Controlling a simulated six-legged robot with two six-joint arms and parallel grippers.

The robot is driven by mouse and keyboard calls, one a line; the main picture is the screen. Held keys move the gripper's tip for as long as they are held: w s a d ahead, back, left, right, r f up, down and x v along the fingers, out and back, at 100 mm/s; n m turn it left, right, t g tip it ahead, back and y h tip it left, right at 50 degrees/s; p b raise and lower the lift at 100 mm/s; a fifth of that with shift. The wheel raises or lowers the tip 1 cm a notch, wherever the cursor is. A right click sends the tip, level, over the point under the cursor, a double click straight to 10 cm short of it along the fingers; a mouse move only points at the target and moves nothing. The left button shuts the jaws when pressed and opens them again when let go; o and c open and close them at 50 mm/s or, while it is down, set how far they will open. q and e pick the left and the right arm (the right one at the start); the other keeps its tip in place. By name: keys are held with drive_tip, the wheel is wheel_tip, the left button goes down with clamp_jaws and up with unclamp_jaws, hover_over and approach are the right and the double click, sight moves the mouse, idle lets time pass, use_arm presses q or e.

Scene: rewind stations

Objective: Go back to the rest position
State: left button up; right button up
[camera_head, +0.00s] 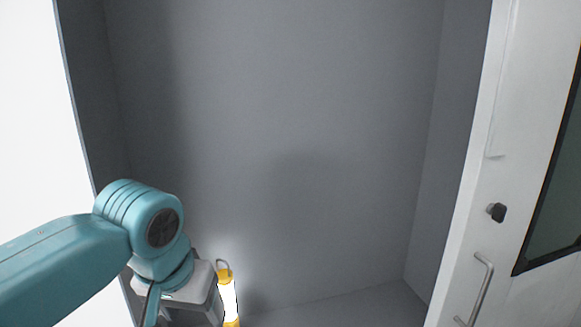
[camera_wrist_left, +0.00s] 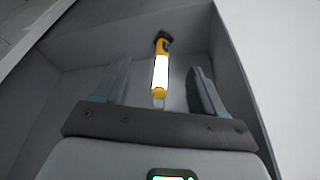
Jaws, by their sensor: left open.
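My left arm reaches down into a grey recess from the left in the head view, with its gripper (camera_head: 203,292) low down; the fingertips are hidden there. In the left wrist view my left gripper (camera_wrist_left: 161,68) is open, its two dark fingers spread wide. A yellow lantern with a glowing white tube (camera_head: 229,297) stands in the recess just right of the gripper in the head view. The lantern (camera_wrist_left: 161,73) shows between the spread fingers in the left wrist view, not clamped by them. My right gripper is in neither view.
Grey recess walls (camera_head: 290,130) surround the left arm, with a bare floor (camera_head: 345,310) to the right of the lantern. At the right is a white door (camera_head: 525,130) with a metal handle (camera_head: 481,290) and a dark knob (camera_head: 496,212).

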use_arm(q)
drive_tip(key=d+f+g+h, duration=0.1)
drive_tip(key=d+f, duration=0.1)
drive_tip(key=f, duration=1.2)
drive_tip(key=d+f+g+h, duration=0.1)
drive_tip(key=d+f, duration=0.1)
drive_tip(key=f, duration=1.2)
drive_tip(key=s+a+f+n+g+h, duration=0.1)
drive_tip(key=s+f+n, duration=0.2)
drive_tip(key=s+f, duration=1.3)
wheel_tip(320, 180, down, 4)
drive_tip(key=shift+s+a+r+h, duration=0.25)
drive_tip(key=shift+s+h, duration=0.05)
